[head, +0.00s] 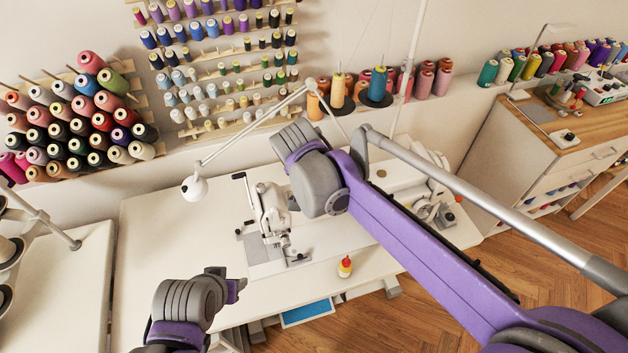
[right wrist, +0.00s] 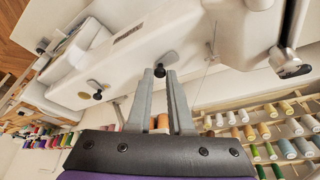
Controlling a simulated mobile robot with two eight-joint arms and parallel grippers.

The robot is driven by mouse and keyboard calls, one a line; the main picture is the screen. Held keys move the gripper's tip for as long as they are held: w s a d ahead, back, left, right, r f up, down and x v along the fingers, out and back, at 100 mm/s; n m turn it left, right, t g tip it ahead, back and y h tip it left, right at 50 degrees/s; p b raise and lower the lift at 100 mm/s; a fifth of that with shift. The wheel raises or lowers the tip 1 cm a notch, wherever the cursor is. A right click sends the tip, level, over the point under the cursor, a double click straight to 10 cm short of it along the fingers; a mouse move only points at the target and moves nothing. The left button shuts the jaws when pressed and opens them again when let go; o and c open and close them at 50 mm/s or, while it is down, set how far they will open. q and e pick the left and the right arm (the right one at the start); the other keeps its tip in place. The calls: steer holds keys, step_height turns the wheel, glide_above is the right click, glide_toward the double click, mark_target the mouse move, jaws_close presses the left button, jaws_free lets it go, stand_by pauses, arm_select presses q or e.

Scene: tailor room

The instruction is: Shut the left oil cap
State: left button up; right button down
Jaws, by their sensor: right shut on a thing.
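The white sewing machine (head: 268,212) stands on the white table, partly hidden by my right arm in the head view. Its body (right wrist: 205,35) fills the upper right wrist view. Two small grey flaps with black knobs show there. My right gripper (right wrist: 161,72) is shut on the black knob of one flap (right wrist: 168,58), the one nearer the needle end. The other flap (right wrist: 97,95) is free, farther left in that view. I cannot tell how far either flap is raised. My left gripper (head: 240,286) hangs over the table's front left, its jaws unclear.
A yellow bottle with a red top (head: 344,268) stands near the table's front edge. A white lamp (head: 195,187) reaches over the table's back left. Thread racks (head: 215,75) line the wall behind. The table's left part (head: 160,235) is clear.

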steer(key=shift+a+m+h, duration=0.1)
steer(key=shift+m+h, duration=0.2)
steer(key=shift+m, duration=0.6)
steer(key=shift+g, duration=0.3)
steer(key=c, duration=0.8)
jaws_free()
steer(key=shift+r, duration=0.1)
steer(key=v, duration=1)
steer(key=shift+s+a+r+p, duration=0.1)
steer(key=shift+s+r+p, duration=0.15)
steer(key=shift+p, duration=0.1)
